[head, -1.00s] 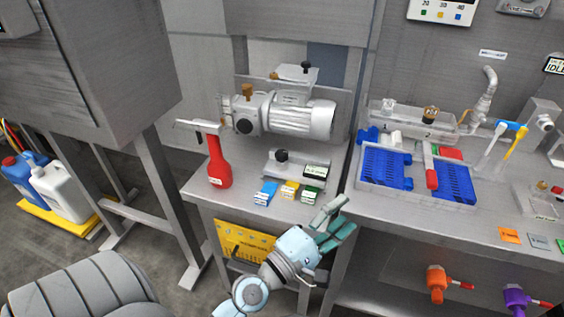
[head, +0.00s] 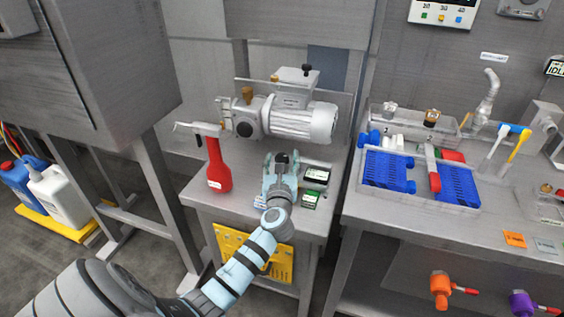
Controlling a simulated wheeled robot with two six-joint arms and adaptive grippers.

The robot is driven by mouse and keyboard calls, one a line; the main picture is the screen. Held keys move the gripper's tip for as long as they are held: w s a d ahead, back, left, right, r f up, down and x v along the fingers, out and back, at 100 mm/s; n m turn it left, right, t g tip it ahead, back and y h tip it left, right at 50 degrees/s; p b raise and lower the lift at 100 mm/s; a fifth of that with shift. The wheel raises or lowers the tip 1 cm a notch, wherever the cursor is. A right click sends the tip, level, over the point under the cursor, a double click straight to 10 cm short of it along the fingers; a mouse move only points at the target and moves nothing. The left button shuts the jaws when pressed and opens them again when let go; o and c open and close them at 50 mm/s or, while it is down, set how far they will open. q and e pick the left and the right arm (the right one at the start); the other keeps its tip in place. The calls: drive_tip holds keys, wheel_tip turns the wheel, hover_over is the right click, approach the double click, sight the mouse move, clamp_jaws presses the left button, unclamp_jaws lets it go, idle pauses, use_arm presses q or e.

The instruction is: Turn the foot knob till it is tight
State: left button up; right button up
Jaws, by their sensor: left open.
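A black knob (head: 282,157) sits on a low metal foot plate on the left bench, in front of the grey motor pump (head: 290,120). I take it as the foot knob. My left gripper (head: 281,162) is open, with its fingers on either side of the knob as seen from above. I cannot tell whether they touch it. The gripper and wrist hide most of the foot plate. My right gripper is not in view.
Small dark and green boxes (head: 315,176) lie close on the right. A tray with blue racks (head: 410,190) is on the right bench. A yellow pegboard (head: 230,243) hangs below the bench front.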

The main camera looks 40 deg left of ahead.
use_arm(q)
drive_tip(key=shift+w+a, duration=0.2)
drive_tip(key=shift+w, duration=0.05)
